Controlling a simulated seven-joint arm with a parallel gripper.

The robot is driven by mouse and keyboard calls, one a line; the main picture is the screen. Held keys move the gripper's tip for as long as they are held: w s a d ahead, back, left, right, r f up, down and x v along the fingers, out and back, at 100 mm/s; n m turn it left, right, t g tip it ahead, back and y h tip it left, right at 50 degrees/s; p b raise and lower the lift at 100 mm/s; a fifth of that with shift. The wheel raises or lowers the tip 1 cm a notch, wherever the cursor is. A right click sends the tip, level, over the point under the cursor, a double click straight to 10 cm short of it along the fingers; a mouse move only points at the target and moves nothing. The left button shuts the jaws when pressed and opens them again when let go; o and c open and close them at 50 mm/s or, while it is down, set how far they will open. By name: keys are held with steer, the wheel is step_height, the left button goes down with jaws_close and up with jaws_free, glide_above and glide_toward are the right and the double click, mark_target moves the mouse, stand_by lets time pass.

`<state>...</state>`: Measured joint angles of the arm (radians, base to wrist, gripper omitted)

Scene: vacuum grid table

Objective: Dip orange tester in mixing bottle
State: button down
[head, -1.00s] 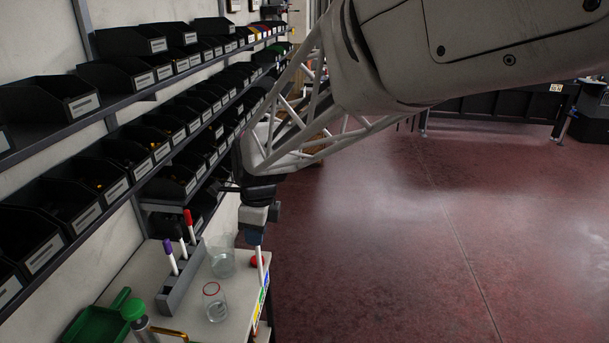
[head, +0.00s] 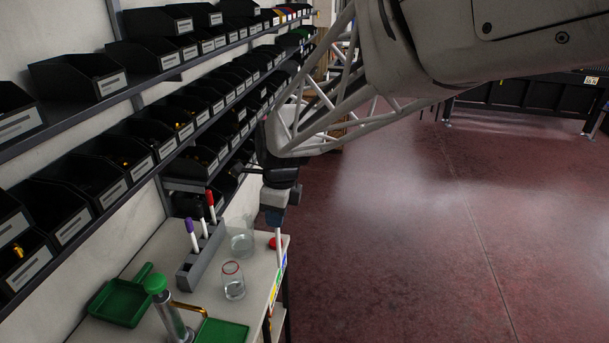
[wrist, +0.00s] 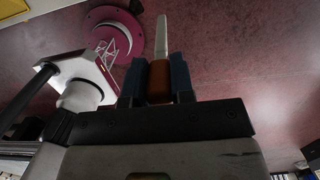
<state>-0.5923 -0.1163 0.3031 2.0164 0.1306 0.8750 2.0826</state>
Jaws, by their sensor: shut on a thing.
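My gripper (head: 275,213) is shut on the orange tester, above the right edge of the bench. In the wrist view the tester's orange-brown end (wrist: 158,84) sits between the two blue fingers, and its pale shaft (wrist: 160,38) sticks out past them. In the head view the white shaft (head: 281,246) hangs roughly upright below my gripper. A clear glass bottle with a red rim (head: 233,282) stands on the bench, left of and nearer than the tester, and apart from it. A wider clear glass vessel (head: 242,243) stands behind it. I cannot tell for certain which is the mixing bottle.
A red round piece (head: 272,243) lies near the shaft. Green trays (head: 121,302) and a green-topped metal cylinder (head: 169,310) stand in front. Shelves of black bins (head: 85,180) line the left wall.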

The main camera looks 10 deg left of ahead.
steer(key=shift+a, duration=0.1)
stand_by(0.3)
steer(key=a+r, duration=0.4)
steer(key=a, duration=1)
steer(key=shift+f, duration=0.15)
step_height(320, 180, down, 17)
steer(key=shift+f, duration=0.15)
stand_by(1.9)
stand_by(0.6)
